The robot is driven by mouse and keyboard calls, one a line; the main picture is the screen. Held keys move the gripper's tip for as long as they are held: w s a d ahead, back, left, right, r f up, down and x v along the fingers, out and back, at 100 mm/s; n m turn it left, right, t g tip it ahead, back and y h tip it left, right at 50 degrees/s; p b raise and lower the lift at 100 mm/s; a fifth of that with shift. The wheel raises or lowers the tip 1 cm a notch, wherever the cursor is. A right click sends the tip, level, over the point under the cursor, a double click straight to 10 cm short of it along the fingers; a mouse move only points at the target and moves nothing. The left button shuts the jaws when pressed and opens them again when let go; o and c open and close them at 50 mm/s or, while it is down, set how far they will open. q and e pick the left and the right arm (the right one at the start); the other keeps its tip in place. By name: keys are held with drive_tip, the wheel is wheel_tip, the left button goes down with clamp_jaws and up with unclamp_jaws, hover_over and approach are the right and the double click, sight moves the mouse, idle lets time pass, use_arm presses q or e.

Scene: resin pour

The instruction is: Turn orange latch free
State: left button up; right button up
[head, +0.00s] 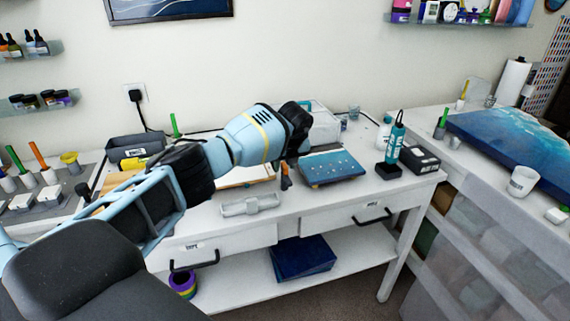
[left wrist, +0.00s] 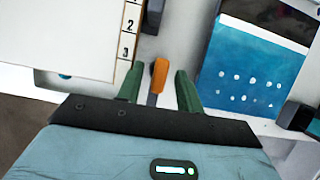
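The orange latch (left wrist: 159,75) shows in the left wrist view as a small upright handle on a thin grey stem. It stands between the two green fingers of my left gripper (left wrist: 158,80), with a gap on each side. The left gripper is open and does not appear to touch the latch. In the head view my left arm reaches over the white workbench (head: 345,203), and a small orange bit shows just below the wrist, partly hidden. My right gripper is in neither view.
A white board marked 2 and 3 (left wrist: 70,35) lies left of the latch. A blue resin panel with white dots (head: 333,166) lies to its right.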

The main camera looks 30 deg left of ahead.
sight(288, 180)
use_arm(q)
drive_tip(key=v, duration=0.8)
drive_tip(key=shift+f, duration=0.1)
idle(0.5)
